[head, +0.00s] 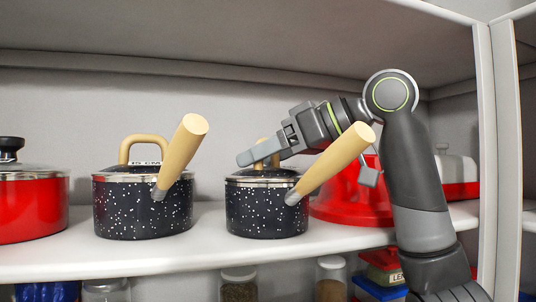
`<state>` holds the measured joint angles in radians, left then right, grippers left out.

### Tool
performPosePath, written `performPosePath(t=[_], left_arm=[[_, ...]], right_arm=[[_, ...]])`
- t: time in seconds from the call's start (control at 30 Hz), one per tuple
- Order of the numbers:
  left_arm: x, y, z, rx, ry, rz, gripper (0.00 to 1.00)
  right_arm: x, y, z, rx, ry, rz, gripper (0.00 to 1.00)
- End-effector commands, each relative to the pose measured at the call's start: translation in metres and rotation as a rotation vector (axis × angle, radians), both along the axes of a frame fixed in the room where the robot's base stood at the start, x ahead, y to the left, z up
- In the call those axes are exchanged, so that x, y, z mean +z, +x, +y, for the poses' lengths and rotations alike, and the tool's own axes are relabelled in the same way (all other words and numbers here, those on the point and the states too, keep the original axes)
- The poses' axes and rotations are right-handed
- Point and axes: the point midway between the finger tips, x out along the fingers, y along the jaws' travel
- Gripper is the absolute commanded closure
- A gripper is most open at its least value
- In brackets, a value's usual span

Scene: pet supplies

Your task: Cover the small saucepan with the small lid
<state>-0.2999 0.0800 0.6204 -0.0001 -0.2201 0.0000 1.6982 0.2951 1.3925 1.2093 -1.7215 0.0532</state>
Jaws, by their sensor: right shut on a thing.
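The small saucepan (266,212), black with white speckles and a light wooden handle, stands on the white shelf in the middle of the head view. The small lid (262,173), with a light wooden loop handle, is at the saucepan's rim and looks about level. Whether it rests fully on the rim is hard to tell. My right gripper (257,155) reaches in from the right and is shut on the lid's loop handle, which it partly hides. My left gripper is not in view.
A larger speckled saucepan (142,208) with its lid on stands to the left, a red pot (32,208) at the far left. Red cookware (352,200) stands behind my right arm. The shelf (215,247) has an upright at right and a board above; jars stand below.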

Motion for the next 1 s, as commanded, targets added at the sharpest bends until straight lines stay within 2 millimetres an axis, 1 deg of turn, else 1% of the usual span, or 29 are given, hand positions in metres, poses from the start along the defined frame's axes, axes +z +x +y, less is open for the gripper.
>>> performPosePath(t=[0.2,0.23,0.4,0.67,0.77,0.87,1.0], left_arm=[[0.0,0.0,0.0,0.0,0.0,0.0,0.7],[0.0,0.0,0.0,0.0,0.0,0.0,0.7],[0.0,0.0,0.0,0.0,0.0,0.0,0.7],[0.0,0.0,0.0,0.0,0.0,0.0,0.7],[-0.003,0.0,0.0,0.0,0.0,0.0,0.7],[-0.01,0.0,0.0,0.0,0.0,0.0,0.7],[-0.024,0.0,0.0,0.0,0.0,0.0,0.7]], right_arm=[[0.001,0.0,0.0,0.0,0.001,-0.001,0.62],[0.001,0.0,0.0,0.0,0.001,-0.001,0.27],[0.0,0.0,0.0,0.0,0.001,0.0,0.05],[0.0,0.0,0.0,0.0,-0.001,0.0,0.04],[0.001,-0.001,-0.004,-0.002,0.0,-0.001,0.04],[0.004,-0.005,-0.014,-0.004,-0.001,-0.001,0.04],[0.014,-0.017,-0.04,-0.006,0.002,-0.003,0.04]])
